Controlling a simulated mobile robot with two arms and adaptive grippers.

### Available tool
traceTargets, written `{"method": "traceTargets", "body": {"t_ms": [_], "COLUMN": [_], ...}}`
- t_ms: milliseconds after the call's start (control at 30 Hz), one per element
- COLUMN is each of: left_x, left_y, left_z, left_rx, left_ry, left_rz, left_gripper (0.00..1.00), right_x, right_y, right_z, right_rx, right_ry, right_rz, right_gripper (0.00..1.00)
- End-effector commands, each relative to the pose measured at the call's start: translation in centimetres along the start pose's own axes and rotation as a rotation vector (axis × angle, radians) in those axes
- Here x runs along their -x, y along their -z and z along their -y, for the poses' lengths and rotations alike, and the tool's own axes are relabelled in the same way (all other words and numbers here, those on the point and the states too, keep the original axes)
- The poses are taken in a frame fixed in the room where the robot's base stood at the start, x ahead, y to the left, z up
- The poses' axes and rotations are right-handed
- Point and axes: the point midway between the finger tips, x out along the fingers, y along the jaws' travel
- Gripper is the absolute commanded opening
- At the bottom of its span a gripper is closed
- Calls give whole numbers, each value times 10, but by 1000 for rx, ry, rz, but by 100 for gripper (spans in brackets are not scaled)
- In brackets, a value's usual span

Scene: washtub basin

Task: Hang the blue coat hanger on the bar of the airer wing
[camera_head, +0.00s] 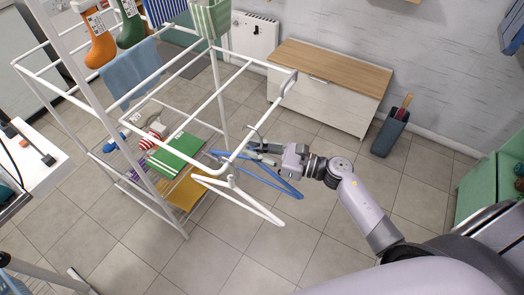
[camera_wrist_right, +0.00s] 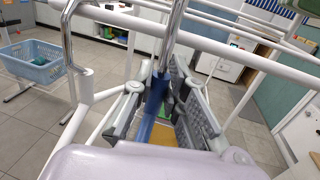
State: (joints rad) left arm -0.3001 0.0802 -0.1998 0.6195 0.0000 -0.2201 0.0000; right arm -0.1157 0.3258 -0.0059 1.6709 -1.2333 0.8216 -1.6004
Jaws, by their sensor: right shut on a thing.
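The blue coat hanger (camera_head: 280,184) is in my right gripper (camera_head: 262,151), beside the outer bar (camera_head: 275,103) of the airer wing. In the wrist view my right gripper (camera_wrist_right: 162,112) is shut on the blue neck of the hanger (camera_wrist_right: 152,104). Its chrome hook rises past the white bar (camera_wrist_right: 225,48) and leaves the top of that view; I cannot tell whether it is over the bar. A white hanger (camera_head: 240,200) hangs at the near end of the wing bar. My left gripper is not in view.
The airer carries stockings (camera_head: 101,47) and a blue cloth (camera_head: 130,72), with folded clothes (camera_head: 176,155) on its lower shelf. A wood-topped cabinet (camera_head: 330,68) stands behind. A blue basket (camera_wrist_right: 32,62) shows in the wrist view.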

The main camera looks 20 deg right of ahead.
Motion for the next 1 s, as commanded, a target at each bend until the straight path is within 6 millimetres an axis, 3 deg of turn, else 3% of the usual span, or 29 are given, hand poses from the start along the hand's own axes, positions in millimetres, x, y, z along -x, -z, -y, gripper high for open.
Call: {"method": "traceTargets", "body": {"t_ms": [200,500,1000], "left_x": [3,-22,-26], "left_y": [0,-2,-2], "left_z": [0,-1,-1], "left_rx": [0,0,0], "left_ry": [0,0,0], "left_rz": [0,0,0], "left_gripper": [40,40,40], "right_x": [-18,-16,-16], "right_y": [0,24,28], "right_z": [3,3,3], "right_rx": [0,1,1], "right_ry": [0,0,0], "right_rz": [1,0,0], "right_gripper": [0,0,0]}}
